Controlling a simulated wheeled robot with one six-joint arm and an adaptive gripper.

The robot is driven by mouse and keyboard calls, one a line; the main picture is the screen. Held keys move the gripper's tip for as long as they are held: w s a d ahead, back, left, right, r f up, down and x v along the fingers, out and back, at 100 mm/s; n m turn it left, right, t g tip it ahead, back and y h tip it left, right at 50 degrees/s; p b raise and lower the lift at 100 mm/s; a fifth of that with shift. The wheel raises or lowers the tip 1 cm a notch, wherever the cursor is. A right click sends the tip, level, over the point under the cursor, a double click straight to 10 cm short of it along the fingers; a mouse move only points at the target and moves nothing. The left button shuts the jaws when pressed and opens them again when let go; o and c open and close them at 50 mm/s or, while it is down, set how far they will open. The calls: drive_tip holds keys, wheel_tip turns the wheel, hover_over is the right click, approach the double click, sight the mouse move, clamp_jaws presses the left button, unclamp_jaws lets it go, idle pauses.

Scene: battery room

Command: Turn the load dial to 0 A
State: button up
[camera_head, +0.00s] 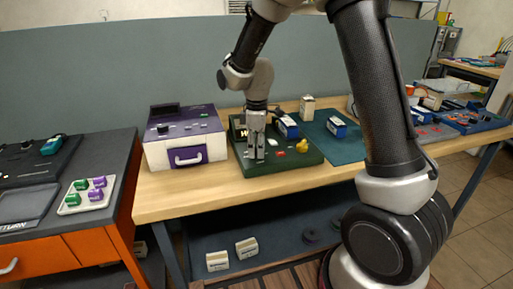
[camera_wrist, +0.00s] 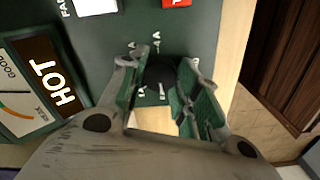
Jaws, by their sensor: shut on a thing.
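The load dial (camera_wrist: 160,72) is a dark round knob on a dark green tester panel (camera_wrist: 192,36), seen in the wrist view. Small white marks with the letter A ring it; most numbers are too small or covered to read, and I cannot tell where the dial points. My gripper (camera_wrist: 163,82) is shut on the dial, one finger on each side. In the head view my gripper (camera_head: 257,150) points down at the front of the green panel (camera_head: 290,168) and hides the dial.
A lit HOT sign and a gauge (camera_wrist: 17,88) are left of the dial in the wrist view. A purple-and-white case (camera_head: 186,139) stands left of the panel. A yellow part (camera_head: 302,146) and blue-and-white batteries (camera_head: 337,127) are to the right.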

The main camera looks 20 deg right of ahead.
sight(256, 149)
idle(0.3)
drive_tip(key=o, duration=1.1)
drive_tip(key=shift+c, duration=0.2)
wheel_tip(256, 149, up, 12)
drive_tip(key=s+d+r+m+t, duration=0.2)
drive_tip(key=s+d+m, duration=0.4)
drive_tip(key=s, duration=0.7)
drive_tip(key=s+d+r+m+t, duration=0.2)
drive_tip(key=s+d+r+m, duration=0.3)
drive_tip(key=s, duration=0.8)
drive_tip(key=d+m, duration=0.2)
drive_tip(key=d, duration=0.2)
drive_tip(key=shift+s+m, duration=0.25)
drive_tip(key=shift+m, duration=0.05)
